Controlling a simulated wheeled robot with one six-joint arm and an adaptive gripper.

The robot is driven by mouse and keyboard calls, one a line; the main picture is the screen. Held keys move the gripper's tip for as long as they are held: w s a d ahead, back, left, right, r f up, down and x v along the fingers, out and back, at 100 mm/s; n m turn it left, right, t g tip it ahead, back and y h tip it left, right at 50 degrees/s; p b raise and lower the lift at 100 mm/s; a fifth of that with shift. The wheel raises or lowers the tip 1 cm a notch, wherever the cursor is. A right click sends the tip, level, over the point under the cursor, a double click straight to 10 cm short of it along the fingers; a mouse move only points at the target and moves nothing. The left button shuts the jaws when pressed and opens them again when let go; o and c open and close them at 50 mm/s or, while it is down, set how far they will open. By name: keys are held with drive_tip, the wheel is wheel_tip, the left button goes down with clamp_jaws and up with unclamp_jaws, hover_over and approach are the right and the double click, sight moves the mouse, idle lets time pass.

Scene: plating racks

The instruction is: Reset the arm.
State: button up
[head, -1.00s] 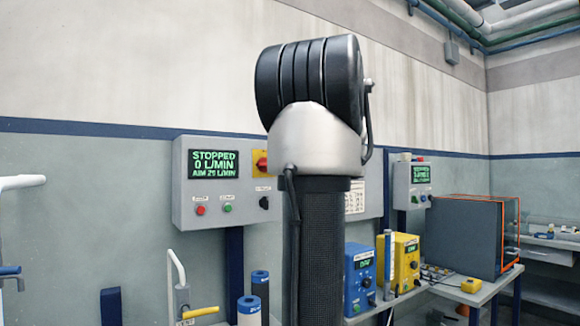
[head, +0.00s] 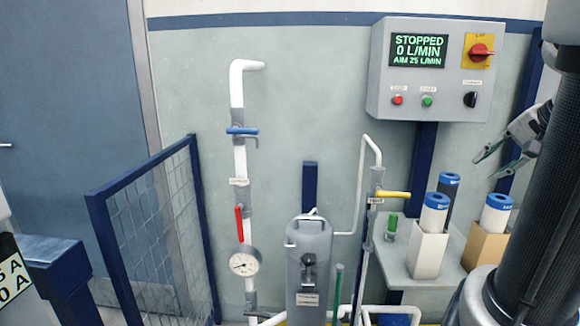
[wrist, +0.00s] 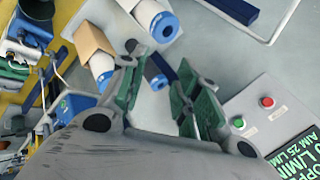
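My gripper (head: 492,165) shows at the right of the head view, beside my dark arm column, in front of the wall and above the shelf of filter cartridges. In the wrist view my gripper (wrist: 152,98) has its two green-padded fingers spread apart. Nothing is held between them. A cartridge with a blue end (wrist: 158,80) lies beyond the gap between the fingers. Part of the arm is hidden behind the column and the picture edge.
A control box (head: 430,70) on the wall reads STOPPED, 0 L/MIN. White pipes with a red-handled valve (head: 239,222), a gauge (head: 244,264) and a grey filter housing (head: 309,265) stand centrally. White cartridges (head: 434,214) stand on a shelf (head: 392,268). A mesh barrier (head: 150,230) stands left.

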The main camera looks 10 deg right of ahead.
drive_tip(key=s+a+f+n+g, duration=0.2)
drive_tip(key=s+a+n, duration=0.2)
drive_tip(key=a+n, duration=0.3)
drive_tip(key=s+a+f+n+g, duration=0.1)
drive_tip(key=s+a+f+n, duration=0.2)
drive_tip(key=a+n, duration=0.3)
drive_tip(key=shift+s+a+f+n+g, duration=0.15)
drive_tip(key=shift+s+a+n+g, duration=0.25)
drive_tip(key=shift+a, duration=1.9)
